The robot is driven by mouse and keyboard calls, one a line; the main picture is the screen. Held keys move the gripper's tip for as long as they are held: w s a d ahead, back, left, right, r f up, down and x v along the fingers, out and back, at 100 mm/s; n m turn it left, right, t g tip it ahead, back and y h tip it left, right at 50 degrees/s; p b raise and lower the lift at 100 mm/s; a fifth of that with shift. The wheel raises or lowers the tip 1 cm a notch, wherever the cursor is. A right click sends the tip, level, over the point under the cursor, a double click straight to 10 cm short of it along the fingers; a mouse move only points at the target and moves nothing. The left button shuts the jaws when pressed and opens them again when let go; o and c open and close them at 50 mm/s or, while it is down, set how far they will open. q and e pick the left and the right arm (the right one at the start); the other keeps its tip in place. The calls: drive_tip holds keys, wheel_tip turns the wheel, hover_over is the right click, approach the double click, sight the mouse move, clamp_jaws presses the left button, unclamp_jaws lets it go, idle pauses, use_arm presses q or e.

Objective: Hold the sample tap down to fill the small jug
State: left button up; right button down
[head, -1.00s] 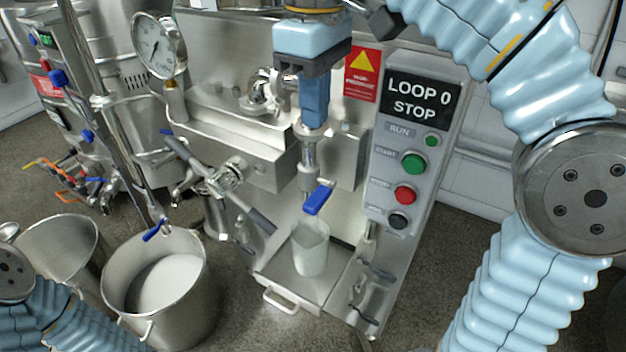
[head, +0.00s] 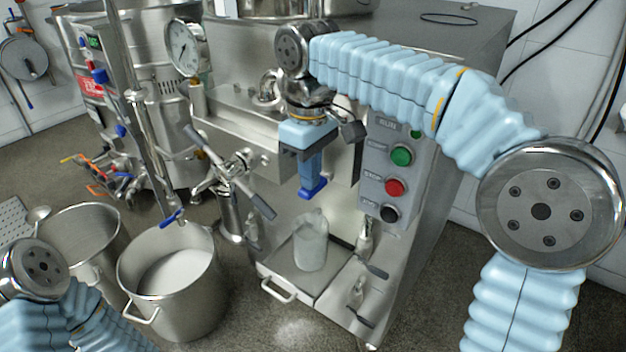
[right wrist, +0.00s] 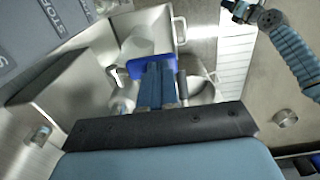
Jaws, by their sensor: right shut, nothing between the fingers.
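The small jug (head: 311,246), pale and translucent, stands upright on the steel tray below the sample outlet; it also shows in the right wrist view (right wrist: 138,44). I cannot tell its fill level. My right gripper (head: 311,184) points down above the jug, its fingers shut with nothing between them. The spout is largely hidden behind the gripper. My left arm is at the lower left; its jaws cannot be made out.
A steel pot (head: 190,310) with white content stands at left. A grey-handled lever (head: 258,203) sticks out left of the tap. A pressure gauge (head: 184,48) is farther back.

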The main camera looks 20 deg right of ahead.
sight(303, 192)
idle(0.4)
drive_tip(key=shift+s+a+f+t+h+b, duration=0.2)
drive_tip(key=shift+a+f+t+h+b, duration=0.1)
drive_tip(key=shift+f+t+h+b, duration=0.45)
drive_tip(key=shift+s+a+f+t+h+b, duration=0.25)
drive_tip(key=shift+f+t+h+b, duration=0.25)
drive_tip(key=shift+f+h, duration=0.3)
drive_tip(key=shift+a+f+t+h+b, duration=0.15)
drive_tip(key=shift+f+t+h+b, duration=0.2)
drive_tip(key=shift+h, duration=0.1)
idle(5.6)
